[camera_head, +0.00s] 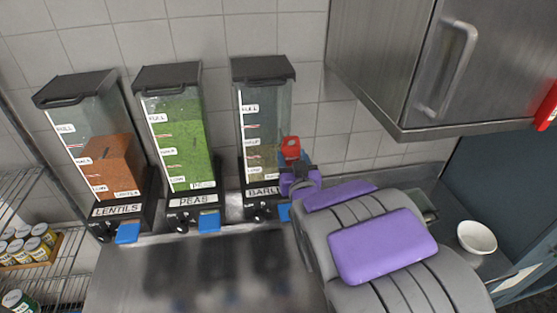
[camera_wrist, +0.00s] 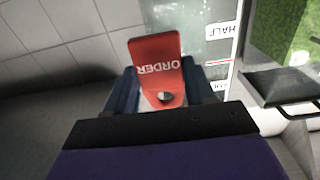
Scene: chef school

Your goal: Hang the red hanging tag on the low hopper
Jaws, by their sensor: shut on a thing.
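The low hopper is the one labelled BARLEY (camera_head: 264,103), at the right of three clear hoppers in the head view. My gripper (camera_head: 293,163) is shut on the red tag (camera_head: 290,147), in front of the lower right part of this hopper. In the wrist view the red tag (camera_wrist: 158,62) reads ORDER upside down and has a hole near the blue fingers. A clear wall with a HALF label (camera_wrist: 220,31) stands behind it. I cannot tell whether the tag touches the hopper. My arm hides part of the hopper's base.
The LENTILS hopper (camera_head: 107,150) and PEAS hopper (camera_head: 178,135) stand to the left. A steel cabinet (camera_head: 400,60) overhangs at the upper right. A white bowl (camera_head: 477,238) sits on the counter at right. Cans (camera_head: 35,247) stand on a wire rack at left.

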